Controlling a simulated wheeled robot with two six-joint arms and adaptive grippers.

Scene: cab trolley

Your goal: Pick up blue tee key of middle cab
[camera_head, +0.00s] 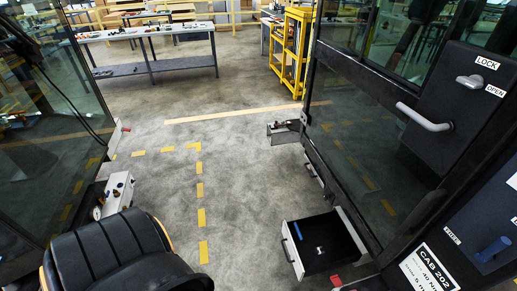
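Two blue things show, and I cannot tell for sure which is the tee key. A blue handle-like piece (493,249) with a rounded end sits at the dark panel at the lower right, near the CAB 202 label (428,270). A small thin blue bar (297,231) lies in the open drawer (287,247) at the lower middle, beside a small pale H-shaped piece (320,250). Neither of my grippers is in view.
A glazed door with a grey handle (424,118) and a LOCK/OPEN latch (470,81) stands at the right. A black seat (105,250) fills the lower left. A long table (150,66) and yellow shelf trolley (291,48) stand behind. The middle floor is clear.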

